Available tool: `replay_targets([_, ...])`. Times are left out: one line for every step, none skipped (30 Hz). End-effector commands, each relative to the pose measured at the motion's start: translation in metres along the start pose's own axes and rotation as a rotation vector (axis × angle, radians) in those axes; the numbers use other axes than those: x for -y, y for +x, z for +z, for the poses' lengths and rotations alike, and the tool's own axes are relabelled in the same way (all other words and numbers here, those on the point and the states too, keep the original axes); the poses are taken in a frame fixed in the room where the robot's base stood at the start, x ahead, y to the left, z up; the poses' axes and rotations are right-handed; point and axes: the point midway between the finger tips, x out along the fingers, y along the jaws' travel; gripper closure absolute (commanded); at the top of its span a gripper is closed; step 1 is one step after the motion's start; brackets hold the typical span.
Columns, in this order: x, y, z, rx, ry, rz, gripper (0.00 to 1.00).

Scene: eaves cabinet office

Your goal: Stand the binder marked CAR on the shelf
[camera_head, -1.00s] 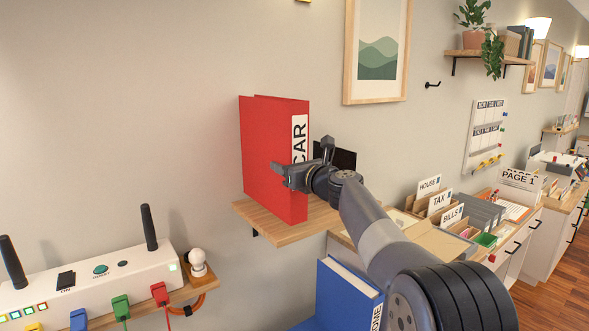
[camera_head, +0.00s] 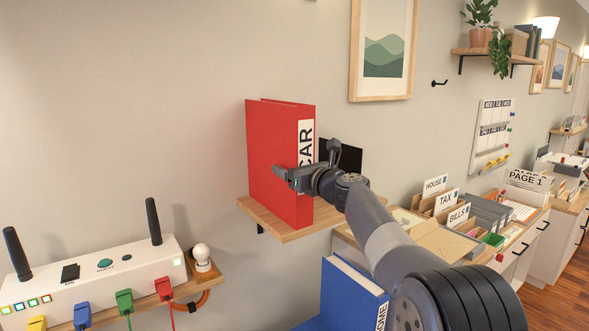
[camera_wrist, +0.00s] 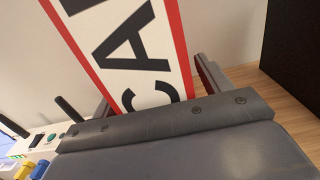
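The red binder marked CAR (camera_head: 278,160) stands upright on the small wooden wall shelf (camera_head: 290,232). Its white label with black letters faces right in the head view. In the wrist view the label (camera_wrist: 125,45) fills the middle, cut off at the top. My gripper (camera_head: 308,163) is at the binder's spine, with one finger on each side of it. A gap shows between the right finger (camera_wrist: 208,75) and the binder, so the gripper looks open around it. Contact at the left finger (camera_wrist: 103,105) cannot be told.
A blue binder (camera_head: 350,295), its label partly hidden, is below the shelf. A white router (camera_head: 95,280) with coloured plugs and a bulb (camera_head: 202,257) are at the left. A dark panel (camera_head: 345,158) stands behind my gripper. Card files (camera_head: 445,205) are at the right.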

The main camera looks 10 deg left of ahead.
Motion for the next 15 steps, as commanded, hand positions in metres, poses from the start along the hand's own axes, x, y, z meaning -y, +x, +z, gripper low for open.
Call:
replay_targets([0.000,0.000,-0.001,-0.001,0.000,0.000,0.25])
replay_targets([0.000,0.000,-0.001,-0.001,0.000,0.000,0.25])
replay_targets([0.000,0.000,-0.001,-0.001,0.000,0.000,0.25])
replay_targets([0.000,0.000,-0.001,-0.001,0.000,0.000,0.25])
replay_targets([0.000,0.000,-0.001,-0.001,0.000,0.000,0.25])
replay_targets([0.000,0.001,-0.004,-0.007,0.001,0.000,0.25])
replay_targets([0.000,0.000,-0.004,-0.006,0.001,0.000,0.25])
replay_targets([0.000,0.000,-0.004,-0.006,0.001,0.000,0.25])
replay_targets([0.001,-0.002,-0.004,-0.006,0.001,0.000,0.25])
replay_targets([0.001,-0.004,-0.004,-0.005,0.001,0.000,0.25])
replay_targets([0.001,-0.006,-0.004,-0.004,0.001,-0.001,0.25])
replay_targets([0.001,-0.010,-0.004,-0.003,0.000,-0.001,0.25])
replay_targets([0.001,-0.013,-0.004,-0.003,0.001,-0.001,0.25])
replay_targets([0.001,-0.017,-0.005,-0.003,0.001,-0.001,0.25])
replay_targets([0.000,-0.023,-0.005,-0.002,0.001,-0.001,0.25])
